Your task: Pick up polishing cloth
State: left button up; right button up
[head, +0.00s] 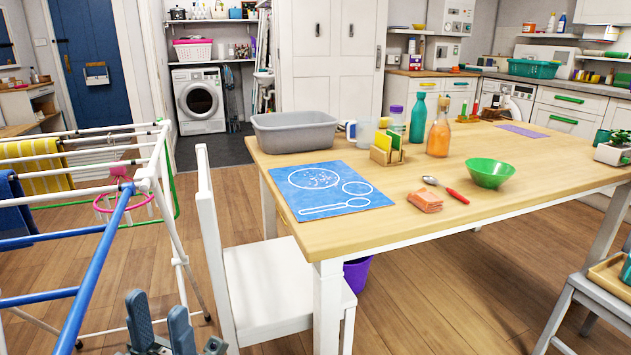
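A small folded orange cloth (425,201), which looks like the polishing cloth, lies on the wooden table (480,206) near its front edge. It sits right of the blue placemat (322,188) and left of a red-handled spoon (446,189). My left gripper (161,322) is at the bottom left of the head view, with its two grey fingers apart and nothing visible between them. It is well left of the table and far from the cloth. My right gripper is not in view.
A white chair (275,287) stands between my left gripper and the table. A drying rack (150,172) fills the left side. The table also bears a grey basin (293,131), bottles, a green bowl (489,173) and a sponge holder (387,155).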

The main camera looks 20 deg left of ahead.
aim_at(428, 202)
jog(key=i+l, duration=0.1)
jog(key=l, duration=0.45)
jog(key=i+l, duration=0.1)
jog(key=l, duration=0.4)
jog(key=l+u, duration=0.1)
jog(key=u, duration=0.3)
jog(key=l+u, duration=0.15)
jog(key=u, duration=0.25)
jog(key=l+u, duration=0.1)
jog(key=u, duration=0.35)
jog(key=l+u, duration=0.15)
jog(key=u, duration=0.25)
